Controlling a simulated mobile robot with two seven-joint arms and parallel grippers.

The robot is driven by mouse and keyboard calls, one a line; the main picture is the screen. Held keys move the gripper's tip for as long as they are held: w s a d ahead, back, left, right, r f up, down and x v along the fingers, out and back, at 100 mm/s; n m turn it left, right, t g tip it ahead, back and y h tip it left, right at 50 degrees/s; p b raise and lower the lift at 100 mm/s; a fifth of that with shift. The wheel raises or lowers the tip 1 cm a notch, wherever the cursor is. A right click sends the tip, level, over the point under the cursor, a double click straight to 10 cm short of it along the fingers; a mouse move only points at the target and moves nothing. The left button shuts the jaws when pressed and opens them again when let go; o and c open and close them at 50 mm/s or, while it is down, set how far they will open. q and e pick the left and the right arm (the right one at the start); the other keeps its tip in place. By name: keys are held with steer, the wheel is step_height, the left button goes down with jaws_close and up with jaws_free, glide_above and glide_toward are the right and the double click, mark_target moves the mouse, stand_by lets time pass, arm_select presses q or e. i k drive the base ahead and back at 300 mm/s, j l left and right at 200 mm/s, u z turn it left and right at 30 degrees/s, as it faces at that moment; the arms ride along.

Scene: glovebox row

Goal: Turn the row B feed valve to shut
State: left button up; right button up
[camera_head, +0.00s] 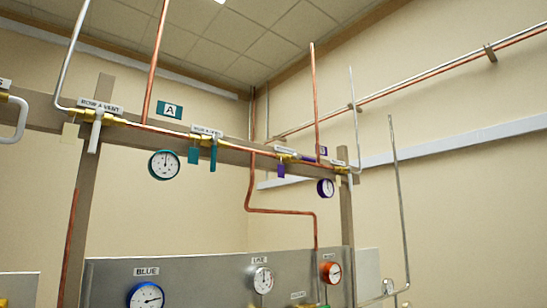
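The row B feed valve (288,155) is small and far off, on the copper pipe along the upper rail, right of the picture's middle. A small white label sits above it, too small to read surely. Its purple lever (305,159) seems to lie along the pipe, pointing right. A purple tag (281,171) hangs below it. A purple-rimmed gauge (325,188) and a purple B sign (323,150) are to its right. Neither of my grippers is in view.
Left on the rail, a teal-levered valve (210,139) and the row A vent valve (97,113) have levers hanging down. A teal gauge (164,165) and A sign (170,110) are near. A grey panel (205,278) with gauges stands below.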

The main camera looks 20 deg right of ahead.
mark_target(296, 156)
steer(key=z, duration=0.35)
steer(key=i+l+z, duration=0.2)
steer(key=l, duration=0.15)
steer(key=i+j+z, duration=0.3)
steer(key=i+z, duration=0.15)
